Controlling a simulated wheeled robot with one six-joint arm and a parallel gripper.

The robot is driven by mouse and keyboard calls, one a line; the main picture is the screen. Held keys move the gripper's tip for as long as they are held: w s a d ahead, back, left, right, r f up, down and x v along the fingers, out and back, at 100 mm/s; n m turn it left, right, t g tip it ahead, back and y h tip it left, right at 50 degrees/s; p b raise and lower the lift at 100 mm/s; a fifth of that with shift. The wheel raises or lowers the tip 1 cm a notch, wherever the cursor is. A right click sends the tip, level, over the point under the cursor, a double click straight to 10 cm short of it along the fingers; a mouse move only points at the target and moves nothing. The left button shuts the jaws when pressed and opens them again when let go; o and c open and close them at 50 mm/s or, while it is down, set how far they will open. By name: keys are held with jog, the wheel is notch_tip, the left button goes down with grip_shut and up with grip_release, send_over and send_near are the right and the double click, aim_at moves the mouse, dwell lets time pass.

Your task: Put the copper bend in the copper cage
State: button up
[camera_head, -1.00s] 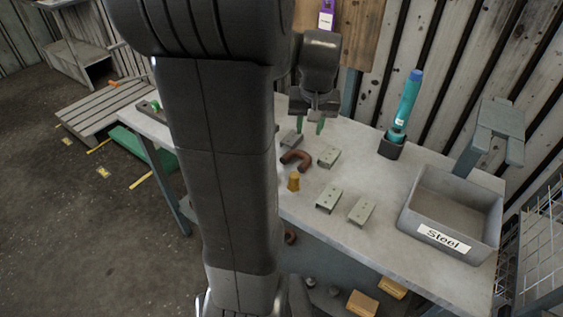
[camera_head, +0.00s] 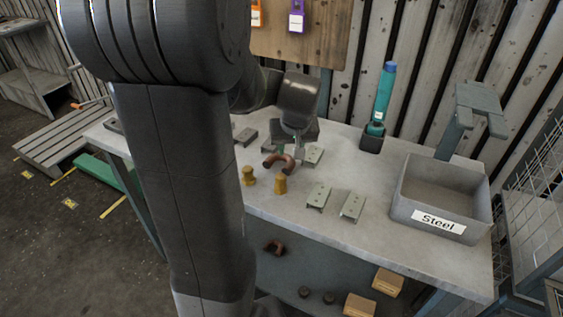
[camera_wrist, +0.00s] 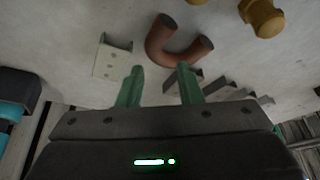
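The copper bend (camera_head: 281,164), a brown U-shaped pipe, lies on the grey workbench. In the wrist view the bend (camera_wrist: 178,48) sits just beyond the green fingertips, with its open side away from them. My gripper (camera_head: 282,149) is above the bench close to the bend; in the wrist view my gripper (camera_wrist: 160,80) has its fingers apart with nothing between them. A wire mesh cage (camera_head: 530,165) stands at the right edge, partly out of frame; no label shows, so I cannot tell whether it is the copper cage.
Steel brackets (camera_head: 319,195) and brass fittings (camera_head: 280,184) lie around the bend. A grey bin marked Steel (camera_head: 440,200) and a teal tool in a holder (camera_head: 384,100) stand to the right.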

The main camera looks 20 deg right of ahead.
aim_at(290, 160)
jog(key=shift+s+x, duration=0.2)
jog(key=shift+x, duration=1.1)
jog(key=shift+s+x, duration=0.15)
jog(key=shift+x, duration=1.1)
jog(key=shift+f, duration=0.15)
grip_shut()
notch_tip(290, 160, up, 10)
jog(key=shift+p, duration=0.3)
